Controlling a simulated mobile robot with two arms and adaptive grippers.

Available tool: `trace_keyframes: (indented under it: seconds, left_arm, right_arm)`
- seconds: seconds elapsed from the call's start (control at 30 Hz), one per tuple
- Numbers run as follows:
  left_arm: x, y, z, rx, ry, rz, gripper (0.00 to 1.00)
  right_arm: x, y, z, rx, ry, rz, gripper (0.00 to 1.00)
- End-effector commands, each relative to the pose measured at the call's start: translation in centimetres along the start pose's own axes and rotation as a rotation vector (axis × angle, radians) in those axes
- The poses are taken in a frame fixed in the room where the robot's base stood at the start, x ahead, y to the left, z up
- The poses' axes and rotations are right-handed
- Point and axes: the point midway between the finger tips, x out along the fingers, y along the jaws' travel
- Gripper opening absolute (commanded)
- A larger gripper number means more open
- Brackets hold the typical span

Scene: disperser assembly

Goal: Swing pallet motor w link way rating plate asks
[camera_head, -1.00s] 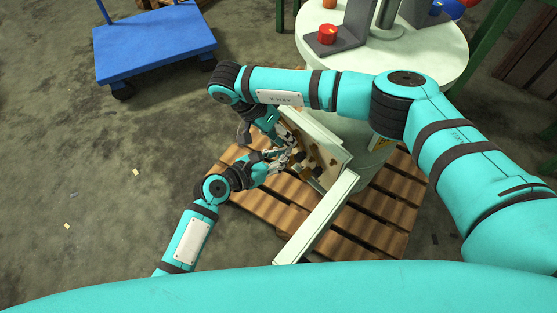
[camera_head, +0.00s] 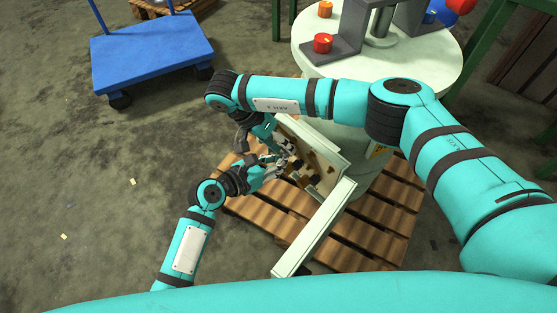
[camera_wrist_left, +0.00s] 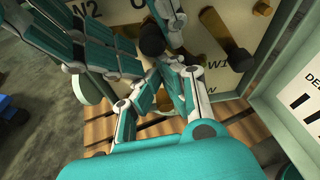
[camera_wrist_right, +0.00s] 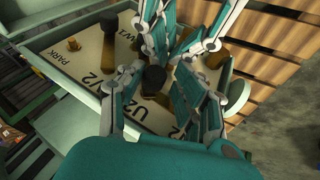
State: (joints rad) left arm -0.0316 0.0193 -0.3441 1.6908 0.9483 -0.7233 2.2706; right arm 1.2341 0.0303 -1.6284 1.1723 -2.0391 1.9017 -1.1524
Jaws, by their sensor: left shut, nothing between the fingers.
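The motor's open terminal box (camera_head: 322,164) is low on the pale green machine (camera_head: 372,150) over the pallet. Its cream board (camera_wrist_right: 85,50) carries brass posts, a brass bar (camera_wrist_left: 220,30) and letters including W1, W2, U2, V2 and PARK. A plate (camera_wrist_left: 300,95) reading "DEL…" is cut off at the left wrist view's right edge. My left gripper (camera_head: 277,164) is shut and empty in front of the board. My right gripper (camera_wrist_right: 157,72) is close beside it, its fingers apart around a black-capped post (camera_wrist_right: 154,80); contact is unclear. Fingers hide part of the board.
The slatted wooden pallet (camera_head: 375,240) lies below. A pale beam-like panel (camera_head: 315,228) juts toward me from the box. The round top (camera_head: 440,55) holds a red button (camera_head: 323,43) and grey brackets. A blue cart (camera_head: 150,52) stands far left.

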Motion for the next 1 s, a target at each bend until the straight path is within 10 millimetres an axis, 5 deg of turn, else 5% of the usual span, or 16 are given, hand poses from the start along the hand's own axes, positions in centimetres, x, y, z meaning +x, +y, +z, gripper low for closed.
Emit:
trace_keyframes:
  seconds: [0.47,1.0]
  left_arm:
    - [0.1,0.1,0.4,0.003,-0.007,0.002,0.0]
    - [0.0,0.1,0.0,0.001,0.001,0.001,0.0]
  right_arm:
    - [-0.8,0.0,0.5,-0.011,-0.009,0.0,0.46]
    - [-10.7,-0.1,0.1,-0.003,-0.001,0.001,0.46]
